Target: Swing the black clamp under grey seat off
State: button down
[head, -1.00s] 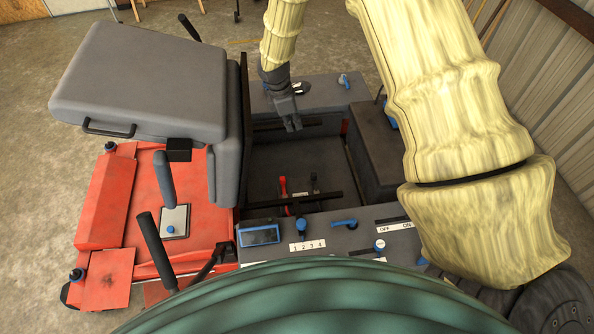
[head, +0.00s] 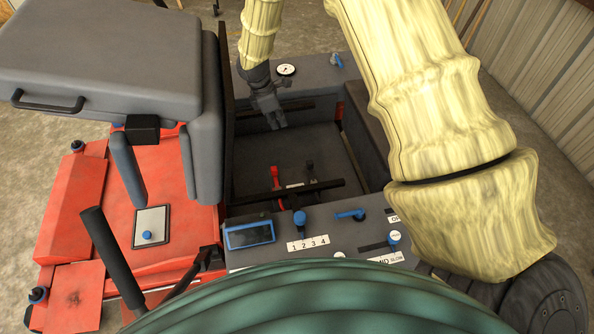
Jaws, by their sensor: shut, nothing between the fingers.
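The grey seat (head: 100,65) is tipped up at the upper left, with the bay (head: 245,165) it uncovers to its right. In that bay, a small black clamp (head: 311,171) stands beside a red clamp (head: 275,176), to the red one's right. A dark bar (head: 330,186) crosses in front of them and hides their lower parts. My gripper (head: 277,124) points down over the far part of the bay, shut and empty. In the picture it is above both clamps and appears apart from them. Its exact height over the bay floor cannot be told.
A front panel carries a blue-framed display (head: 249,235), a blue knob (head: 300,221) and a blue lever (head: 350,214). A round gauge (head: 286,70) is on the rear ledge. Black levers (head: 110,255) rise at the left. The bay's walls enclose the clamps.

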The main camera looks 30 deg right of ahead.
aim_at(312, 173)
notch_tip(312, 173, down, 14)
jog(key=b, duration=1.2)
jog(key=shift+b, duration=0.4)
jog(key=shift+f, duration=0.15)
jog(key=x, duration=0.9)
jog(key=shift+f, duration=0.15)
jog(key=d, duration=0.3)
jog(key=shift+s+f+p, duration=0.2)
jog(key=shift+s+p, duration=0.1)
jog(key=shift+s, duration=0.05)
jog(key=shift+s+d, duration=0.15)
jog(key=shift+d, duration=0.4)
